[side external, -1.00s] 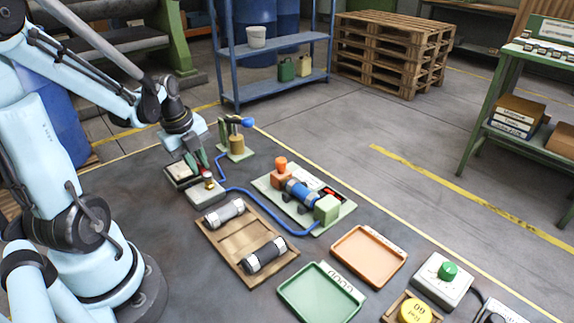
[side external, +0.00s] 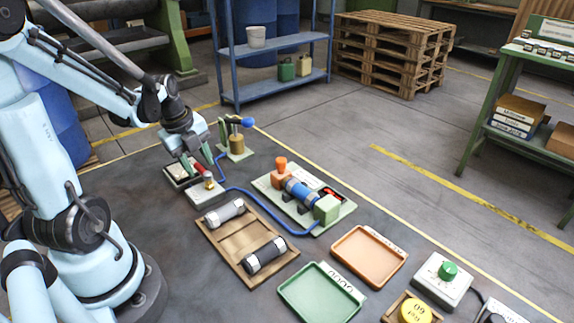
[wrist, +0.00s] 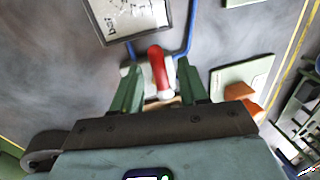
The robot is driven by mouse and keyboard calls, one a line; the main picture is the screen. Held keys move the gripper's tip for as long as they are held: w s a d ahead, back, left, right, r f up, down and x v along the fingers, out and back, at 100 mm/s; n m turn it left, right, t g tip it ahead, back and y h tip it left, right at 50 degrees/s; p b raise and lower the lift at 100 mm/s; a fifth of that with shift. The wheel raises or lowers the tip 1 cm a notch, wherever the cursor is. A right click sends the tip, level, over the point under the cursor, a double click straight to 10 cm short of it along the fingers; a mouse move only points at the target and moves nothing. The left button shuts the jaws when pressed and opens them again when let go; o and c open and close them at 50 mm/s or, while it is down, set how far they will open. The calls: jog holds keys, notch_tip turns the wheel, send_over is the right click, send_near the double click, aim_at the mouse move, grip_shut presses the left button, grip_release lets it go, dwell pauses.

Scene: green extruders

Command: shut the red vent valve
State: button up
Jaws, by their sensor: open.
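The red vent valve handle (wrist: 158,72) is a rounded red lever in the wrist view. It lies between the two green fingers of my gripper (wrist: 158,66), with a gap visible on each side. My gripper is open and empty. In the side view my gripper (side external: 198,163) is low over a grey block (side external: 207,196) that carries the valve's brass fitting (side external: 209,184). The red handle is small and partly hidden by the fingers there. Whether any finger touches it cannot be told.
A blue hose (side external: 262,198) runs from the block to a green plate (side external: 341,213) with a blue cylinder (side external: 300,191). A hand pump (side external: 236,142) stands behind. A wooden tray (side external: 226,247) with two cylinders lies in front. A framed panel (wrist: 168,30) sits beside the valve.

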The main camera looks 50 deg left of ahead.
notch_tip(320, 180, up, 12)
jog(key=s, duration=0.2)
jog(key=shift+s, duration=0.2)
dwell(0.3)
jog(key=shift+f, duration=0.1)
